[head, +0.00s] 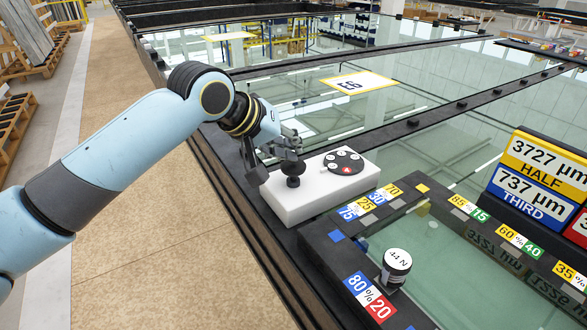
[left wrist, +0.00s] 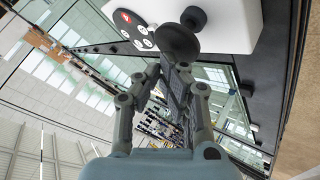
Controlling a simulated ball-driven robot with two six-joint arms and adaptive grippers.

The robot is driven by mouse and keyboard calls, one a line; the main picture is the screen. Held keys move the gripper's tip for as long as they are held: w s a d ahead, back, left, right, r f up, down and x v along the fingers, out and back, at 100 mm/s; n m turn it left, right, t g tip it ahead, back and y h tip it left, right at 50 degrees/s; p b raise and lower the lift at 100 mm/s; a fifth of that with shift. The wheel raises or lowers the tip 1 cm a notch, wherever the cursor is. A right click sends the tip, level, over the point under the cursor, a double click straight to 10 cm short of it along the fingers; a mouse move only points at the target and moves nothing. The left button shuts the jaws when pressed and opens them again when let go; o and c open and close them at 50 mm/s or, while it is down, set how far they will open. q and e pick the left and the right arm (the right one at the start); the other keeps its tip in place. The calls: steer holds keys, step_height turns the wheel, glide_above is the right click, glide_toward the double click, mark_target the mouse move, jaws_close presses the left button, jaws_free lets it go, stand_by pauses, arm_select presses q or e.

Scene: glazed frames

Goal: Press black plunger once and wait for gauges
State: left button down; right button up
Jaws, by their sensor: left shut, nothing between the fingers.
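The black plunger (head: 292,169) stands upright on a white box (head: 315,194) at the edge of the glazed frame. In the left wrist view, the plunger's round black head (left wrist: 179,41) lies just beyond my fingertips. A dark round disc with white dials and a red triangle (head: 344,162) sits on the box to the right of the plunger; the disc also shows in the left wrist view (left wrist: 132,27). My left gripper (head: 288,155) is shut and empty, close to the plunger; whether it touches is unclear. My right gripper is out of view.
A black cylinder with a white "44 N" top (head: 397,260) stands on the near frame, which carries coloured percent labels. A sign reading "3727 µm HALF" and "737 µm THIRD" (head: 539,182) stands at right. A "G9" plate (head: 358,83) lies on the glass behind.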

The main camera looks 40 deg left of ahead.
arm_select(q)
steer(key=shift+f, duration=0.7)
stand_by(0.3)
steer(key=shift+r, duration=0.1)
steer(key=shift+r+p, duration=1.1)
steer(key=shift+p, duration=0.2)
step_height(320, 180, up, 5)
steer(key=p, duration=0.6)
steer(key=shift+f, duration=0.1)
steer(key=shift+r, duration=0.6)
